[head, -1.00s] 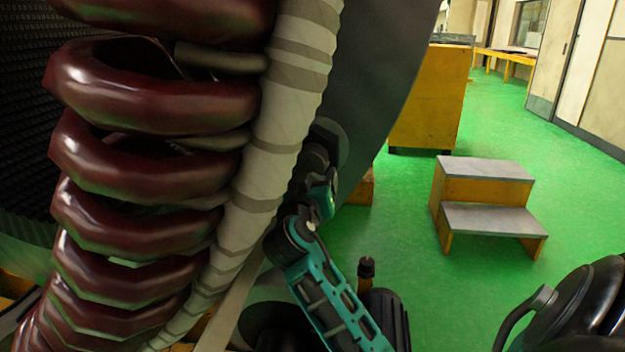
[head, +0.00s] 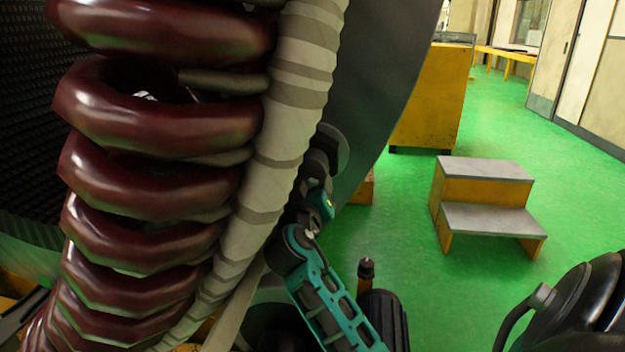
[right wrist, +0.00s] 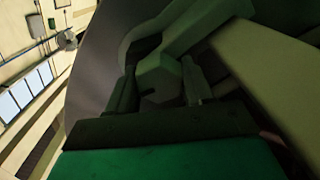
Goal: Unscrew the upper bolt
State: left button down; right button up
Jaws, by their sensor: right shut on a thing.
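The upper bolt shows in the right wrist view as a hex head (right wrist: 158,78) between the two dark fingers of my right gripper (right wrist: 155,92). The gripper is shut on it. In the head view my right gripper (head: 312,190) reaches up to dark round fastener parts (head: 328,148) at the edge of the grey stator plate (head: 385,70). The bolt is mostly hidden there by the gripper and shadow. My left gripper is not in view.
Dark red coil loops (head: 160,120) and a pale wrapped band (head: 295,100) stand close to the left of my right arm. Wooden steps (head: 490,190) with grey treads and a yellow cabinet (head: 430,95) stand on green floor, with free floor around them.

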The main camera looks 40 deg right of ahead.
jog(key=shift+r+n+p, duration=0.25)
jog(key=shift+n+p, duration=0.4)
jog(key=shift+n, duration=0.55)
jog(key=shift+w+f+n, duration=0.1)
jog(key=shift+f+n, duration=0.05)
jog(key=shift+n, duration=0.25)
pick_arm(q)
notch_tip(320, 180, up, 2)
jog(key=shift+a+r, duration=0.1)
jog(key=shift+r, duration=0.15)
pick_arm(e)
jog(key=o, duration=0.8)
jog(key=shift+a, duration=0.1)
jog(key=shift+o, duration=0.9)
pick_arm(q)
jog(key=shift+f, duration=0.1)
pick_arm(e)
jog(key=shift+f, duration=0.1)
